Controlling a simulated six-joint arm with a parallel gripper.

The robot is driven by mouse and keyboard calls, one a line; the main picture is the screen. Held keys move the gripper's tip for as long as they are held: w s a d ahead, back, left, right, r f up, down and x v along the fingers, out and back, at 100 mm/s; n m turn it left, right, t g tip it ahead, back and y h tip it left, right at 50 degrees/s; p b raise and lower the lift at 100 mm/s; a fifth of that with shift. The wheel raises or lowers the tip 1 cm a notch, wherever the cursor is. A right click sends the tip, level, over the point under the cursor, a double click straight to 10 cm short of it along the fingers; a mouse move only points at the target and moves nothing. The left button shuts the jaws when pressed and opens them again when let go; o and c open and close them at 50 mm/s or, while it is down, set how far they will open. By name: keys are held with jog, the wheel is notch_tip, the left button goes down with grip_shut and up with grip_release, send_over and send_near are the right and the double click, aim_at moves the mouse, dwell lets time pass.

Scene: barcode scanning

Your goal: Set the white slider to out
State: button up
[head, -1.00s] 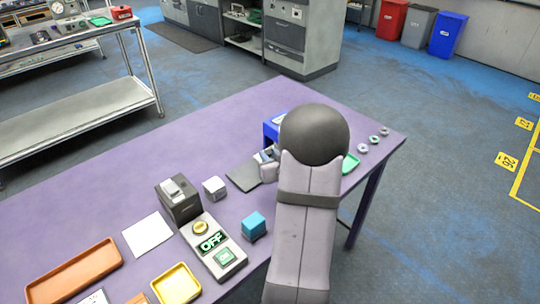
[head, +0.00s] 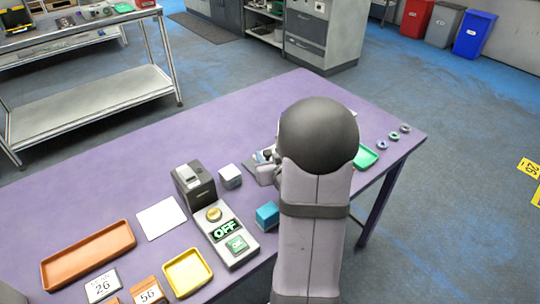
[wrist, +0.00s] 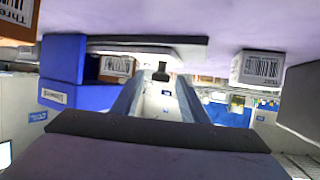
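I cannot make out the white slider for certain. In the wrist view, a pale part with a small dark knob (wrist: 161,72) shows between and beyond my fingers; I cannot tell if it is the slider. My gripper (wrist: 158,92) has its two fingers apart, with nothing clearly held between them. In the head view, my arm hides most of the gripper; a grey part of it (head: 265,172) shows above the table, left of the dark round joint. A control box (head: 242,255) reads OFF, with a yellow knob and a green OK button.
Left of my arm on the purple table (head: 90,210) are a dark printer-like box (head: 196,188), a white cube (head: 230,177) and a teal cube (head: 267,215). A green tray (head: 366,157) lies right. A blue box (wrist: 62,62) and white barcode box (wrist: 258,70) show in the wrist view.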

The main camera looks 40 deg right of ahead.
jog(key=shift+v, duration=1.35)
jog(key=shift+b, duration=0.75)
jog(key=shift+s+a+b, duration=0.25)
jog(key=shift+s+b, duration=0.15)
jog(key=shift+b, duration=0.55)
jog(key=shift+s+a+r+b, duration=0.2)
jog(key=shift+s+b, duration=0.25)
jog(key=shift+b, duration=0.4)
jog(key=s+b, duration=0.1)
jog(key=b, duration=0.1)
jog(key=shift+a+r+b, duration=0.3)
jog(key=shift+r, duration=0.05)
jog(key=shift+s+a+r+b, duration=0.1)
jog(key=shift+s+r+b, duration=0.15)
jog(key=shift+s+b, duration=0.45)
jog(key=shift+w, duration=0.1)
jog(key=shift+r, duration=0.15)
